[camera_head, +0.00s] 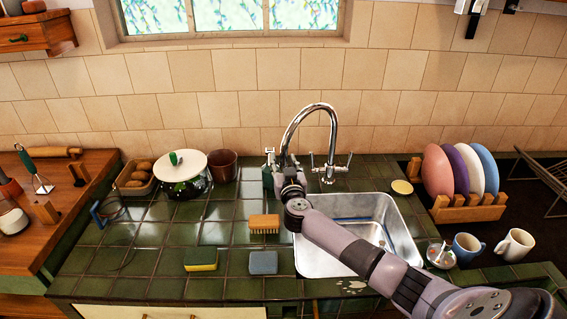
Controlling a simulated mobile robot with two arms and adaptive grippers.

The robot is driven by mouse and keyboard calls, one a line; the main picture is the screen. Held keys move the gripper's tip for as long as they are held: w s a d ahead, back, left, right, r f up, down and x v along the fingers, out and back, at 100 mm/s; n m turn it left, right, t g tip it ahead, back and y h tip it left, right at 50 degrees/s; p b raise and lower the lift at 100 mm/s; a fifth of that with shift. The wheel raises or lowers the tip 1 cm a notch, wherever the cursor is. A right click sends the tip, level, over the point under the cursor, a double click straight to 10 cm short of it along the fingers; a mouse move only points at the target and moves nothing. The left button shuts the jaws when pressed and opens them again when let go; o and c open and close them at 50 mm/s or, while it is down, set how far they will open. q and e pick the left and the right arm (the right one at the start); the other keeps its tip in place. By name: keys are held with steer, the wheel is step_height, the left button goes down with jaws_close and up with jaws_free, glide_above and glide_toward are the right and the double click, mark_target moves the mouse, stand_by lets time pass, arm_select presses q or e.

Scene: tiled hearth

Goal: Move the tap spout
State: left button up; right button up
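The chrome tap spout (318,106) rises behind the sink and arches over to the left, its end pointing down. The tap's base and handles (330,168) stand at the sink's back edge. My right arm reaches in from the lower right across the sink. My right gripper (284,163) is at the lower end of the spout. The fingers are small and partly hidden by the wrist, so I cannot tell whether they touch or grip the spout. My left gripper is not in view.
The steel sink (315,262) lies under my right arm. A dark green bottle (267,182) stands close left of the gripper. A brush (264,224) and sponges (201,260) lie on the green tiles. A plate rack (468,209) and mugs (515,244) stand at right.

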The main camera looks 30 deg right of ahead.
steer(key=shift+w, duration=0.15)
jaws_close()
stand_by(0.5)
stand_by(0.4)
